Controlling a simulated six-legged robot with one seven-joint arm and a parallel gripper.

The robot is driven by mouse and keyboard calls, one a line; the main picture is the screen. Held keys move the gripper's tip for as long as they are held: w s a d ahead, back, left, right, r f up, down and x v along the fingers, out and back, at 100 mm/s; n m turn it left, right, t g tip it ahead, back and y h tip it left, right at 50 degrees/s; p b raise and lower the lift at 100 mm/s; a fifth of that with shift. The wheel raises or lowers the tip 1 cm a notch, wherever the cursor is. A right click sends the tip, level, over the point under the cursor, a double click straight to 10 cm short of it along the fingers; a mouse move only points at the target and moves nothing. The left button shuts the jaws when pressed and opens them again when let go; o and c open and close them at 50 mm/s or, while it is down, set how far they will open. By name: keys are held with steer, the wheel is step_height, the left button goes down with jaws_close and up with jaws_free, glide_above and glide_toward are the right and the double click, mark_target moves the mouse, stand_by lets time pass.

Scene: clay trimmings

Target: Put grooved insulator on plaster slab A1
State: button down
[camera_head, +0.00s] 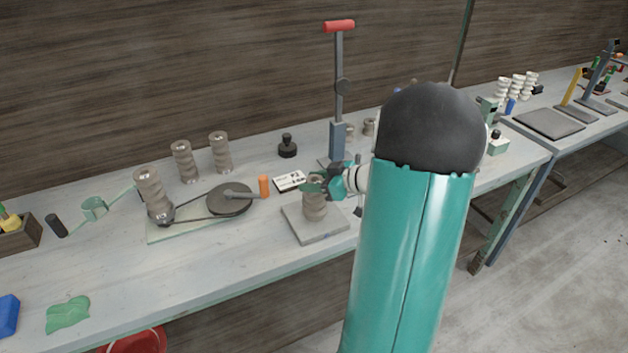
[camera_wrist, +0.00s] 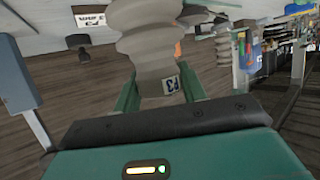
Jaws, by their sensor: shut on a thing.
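The grooved insulator (camera_head: 315,207) is a grey-brown ribbed piece, upright over a square grey plaster slab (camera_head: 302,230) near the middle of the bench. Its lower end looks to be on or just above the slab; I cannot tell if it touches. My gripper (camera_head: 320,187) is shut on its upper part, coming from the right. In the wrist view, the green fingers of my gripper (camera_wrist: 160,92) stand either side of the insulator (camera_wrist: 150,45), which bears a small label reading P3. No A1 mark is readable on the slab.
A white card (camera_head: 290,181) and an orange cylinder (camera_head: 264,187) lie just behind and left of the slab. A turntable device (camera_head: 229,199) with an insulator on its end (camera_head: 149,188) stands further left. A red-handled lever press (camera_head: 339,100) rises behind.

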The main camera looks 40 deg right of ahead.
steer(key=c, duration=0.8)
jaws_free()
steer(key=shift+s+d+r, duration=0.1)
steer(key=shift+r, duration=0.15)
steer(key=v, duration=1.2)
steer(key=w+a+r+g+y, duration=0.1)
steer(key=a+g, duration=0.2)
steer(key=a, duration=0.7)
steer(key=w+a+r+g+y, duration=0.1)
steer(key=a+r+g, duration=0.15)
steer(key=a, duration=0.75)
steer(key=s+a+r+m+h, duration=0.1)
steer(key=s+a+h, duration=0.1)
steer(key=a, duration=0.3)
steer(key=s+a+m+g+h, duration=0.1)
steer(key=s+a+h, duration=0.1)
steer(key=a, duration=0.3)
steer(key=s+a+r+m+h, duration=0.1)
steer(key=s+a+m+h, duration=0.1)
steer(key=s+a, duration=0.2)
steer(key=shift+s+a+r+g+h, duration=0.3)
steer(key=shift+a+r+h, duration=0.1)
steer(key=shift+a, duration=0.15)
